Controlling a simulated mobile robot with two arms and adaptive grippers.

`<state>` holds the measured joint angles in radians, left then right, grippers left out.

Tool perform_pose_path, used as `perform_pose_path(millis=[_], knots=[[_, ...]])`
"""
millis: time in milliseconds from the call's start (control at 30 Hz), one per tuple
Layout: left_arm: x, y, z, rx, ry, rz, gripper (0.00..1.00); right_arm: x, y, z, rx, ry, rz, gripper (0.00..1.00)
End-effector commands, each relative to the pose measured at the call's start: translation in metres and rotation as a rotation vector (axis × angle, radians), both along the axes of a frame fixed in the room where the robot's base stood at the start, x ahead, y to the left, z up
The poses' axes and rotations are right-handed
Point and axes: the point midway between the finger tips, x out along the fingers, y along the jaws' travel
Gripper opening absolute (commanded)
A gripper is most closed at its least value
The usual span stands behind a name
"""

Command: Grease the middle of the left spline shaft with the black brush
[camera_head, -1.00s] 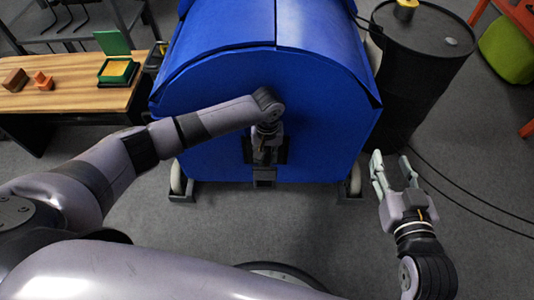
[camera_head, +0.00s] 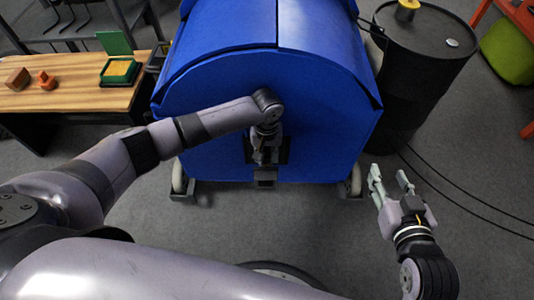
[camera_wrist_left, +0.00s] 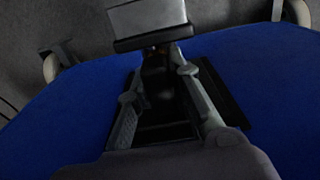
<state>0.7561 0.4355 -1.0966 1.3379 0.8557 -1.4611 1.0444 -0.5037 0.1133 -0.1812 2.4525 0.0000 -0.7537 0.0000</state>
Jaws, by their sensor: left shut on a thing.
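My left gripper (camera_head: 265,150) is at the front face of a blue hood (camera_head: 200,130), over a black plate low on that face. In the left wrist view, its fingers (camera_wrist_left: 160,90) are around something dark at the plate, too dim to name. A grey block (camera_wrist_left: 148,20) shows just beyond the fingertips; it also shows in the head view (camera_head: 264,176) at the hood's lower edge. My right gripper (camera_head: 389,182) is open and empty above the floor, right of the hood. I see no spline shaft and no black brush in these views.
A wooden table (camera_head: 70,100) at the left bears an open green box (camera_head: 118,72) with a yellow inside, a brown block (camera_head: 17,78) and an orange piece (camera_head: 46,80). A black drum (camera_head: 420,65) stands right of the hood. Cables cross the floor at the right.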

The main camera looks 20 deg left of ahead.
Motion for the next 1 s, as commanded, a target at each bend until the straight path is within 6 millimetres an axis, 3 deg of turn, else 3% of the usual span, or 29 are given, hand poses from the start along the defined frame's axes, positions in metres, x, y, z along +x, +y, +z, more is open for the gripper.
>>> perform_pose_path(millis=[1000], knots=[[-0.002, 0.006, -0.001, 0.003, 0.003, 0.001, 0.0, -0.016, -0.009, -0.023, -0.036, 0.148, -0.013, 0.4]])
